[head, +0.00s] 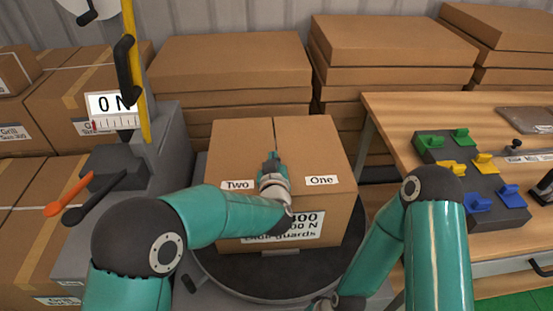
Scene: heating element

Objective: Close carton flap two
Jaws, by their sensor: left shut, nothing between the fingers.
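A brown carton (230,217) stands in front of me on a dark round turntable (215,274). Its top is covered by two flaps meeting at a middle seam. Carton flap two (238,145), labelled "Two", is the left half, and flap one (312,145), labelled "One", is the right half. Both look flat. My left gripper (273,156) is shut and empty, above the carton top at the seam near the front edge. I cannot tell if it touches. It hides part of the seam and the carton's front label. My right gripper is out of view below the picture.
A lever stand (117,158) with an orange and a black handle and a yellow post (136,75) stand left. A wooden table (400,115) at right carries a dark block with coloured clips (480,200). Stacked flat cartons (230,65) fill the back.

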